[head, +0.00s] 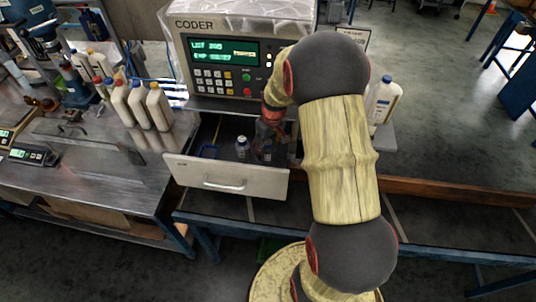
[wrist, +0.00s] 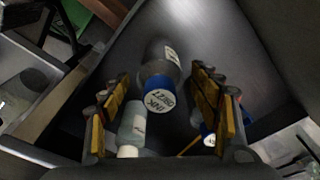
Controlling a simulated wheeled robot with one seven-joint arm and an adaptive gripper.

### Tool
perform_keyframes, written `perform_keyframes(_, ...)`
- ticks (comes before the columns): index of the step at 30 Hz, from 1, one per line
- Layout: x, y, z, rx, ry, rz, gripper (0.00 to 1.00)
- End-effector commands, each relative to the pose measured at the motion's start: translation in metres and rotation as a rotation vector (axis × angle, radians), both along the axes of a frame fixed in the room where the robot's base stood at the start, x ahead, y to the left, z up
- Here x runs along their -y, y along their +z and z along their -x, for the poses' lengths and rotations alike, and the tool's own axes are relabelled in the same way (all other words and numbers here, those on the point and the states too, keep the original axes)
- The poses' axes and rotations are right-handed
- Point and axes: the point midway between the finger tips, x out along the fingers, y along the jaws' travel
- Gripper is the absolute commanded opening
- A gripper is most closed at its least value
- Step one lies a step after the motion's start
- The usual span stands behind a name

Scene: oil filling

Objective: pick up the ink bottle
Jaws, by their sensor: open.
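The ink bottle (wrist: 160,88) has a blue cap with a white top lettered INK and a greyish body. In the wrist view it stands in the drawer, between the two fingers of my gripper (wrist: 160,76). The gripper is open, with a gap on each side of the bottle; I see no grip on it. In the head view my gripper (head: 268,132) reaches down into the open drawer (head: 228,180), close to small bottles (head: 242,147). I cannot tell there which one is the ink bottle, as the gripper partly hides them.
A blue item (wrist: 209,139) lies by the right finger. The coding machine (head: 235,60) stands above the drawer. Several capped bottles (head: 140,105) stand on the left bench; another (head: 384,100) stands at right.

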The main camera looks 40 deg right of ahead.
Motion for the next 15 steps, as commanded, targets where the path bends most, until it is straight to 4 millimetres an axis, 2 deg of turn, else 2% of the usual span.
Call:
perform_keyframes(3, 0.000, -0.019, -0.001, -0.001, 0.000, -0.001, 0.62)
perform_keyframes(6, 0.000, -0.027, -0.003, 0.000, -0.001, 0.000, 0.62)
perform_keyframes(12, 0.000, -0.028, -0.003, 0.001, -0.001, 0.001, 0.62)
perform_keyframes(15, 0.000, -0.027, -0.003, 0.001, -0.001, 0.001, 0.58)
